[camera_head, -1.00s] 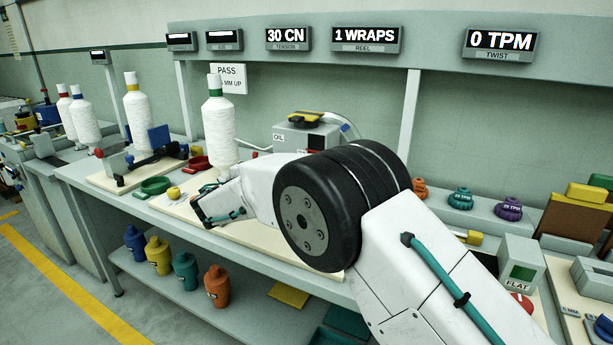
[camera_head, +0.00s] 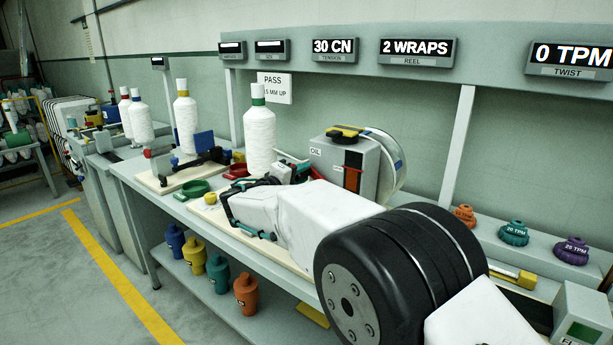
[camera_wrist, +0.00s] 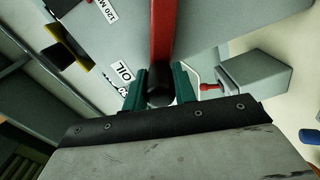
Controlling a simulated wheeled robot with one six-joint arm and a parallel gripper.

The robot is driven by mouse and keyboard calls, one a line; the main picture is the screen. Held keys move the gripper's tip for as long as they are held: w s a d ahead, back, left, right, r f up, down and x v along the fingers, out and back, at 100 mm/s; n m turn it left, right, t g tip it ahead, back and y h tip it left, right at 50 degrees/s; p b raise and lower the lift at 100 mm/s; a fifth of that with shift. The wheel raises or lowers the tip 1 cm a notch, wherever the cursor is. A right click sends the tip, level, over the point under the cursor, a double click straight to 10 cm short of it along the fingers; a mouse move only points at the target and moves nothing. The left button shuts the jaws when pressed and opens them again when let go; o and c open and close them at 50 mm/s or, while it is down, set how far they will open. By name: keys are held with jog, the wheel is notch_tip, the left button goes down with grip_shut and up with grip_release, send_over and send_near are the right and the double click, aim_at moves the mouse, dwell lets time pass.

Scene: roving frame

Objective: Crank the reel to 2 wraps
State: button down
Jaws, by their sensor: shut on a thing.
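The reel display (camera_head: 417,51) reads 2 WRAPS. The grey reel box (camera_head: 345,165) stands on the bench, with a pale wheel (camera_head: 398,165) on its right side. In the wrist view a red crank arm (camera_wrist: 162,35) runs down to a dark round knob (camera_wrist: 160,94). My gripper (camera_wrist: 160,86) has its teal fingers on both sides of this knob and is shut on it. In the head view my arm reaches left across the bench front, and the fingers are small and partly hidden near the box.
White thread cones, one with a green top (camera_head: 260,140), stand left of the box. A green ring dish (camera_head: 192,190) lies at the bench's front edge. Coloured weights (camera_head: 513,233) sit on the right. Coloured bottles (camera_head: 218,272) stand on the shelf below. The floor at left is clear.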

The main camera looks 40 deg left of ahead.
dwell(0.3)
jog(key=c, duration=1.1)
grip_release()
jog(key=shift+d, duration=0.1)
jog(key=shift+s+a, duration=0.15)
jog(key=shift+s, duration=1.8)
jog(key=shift+s+a, duration=0.1)
jog(key=shift+s, duration=1.85)
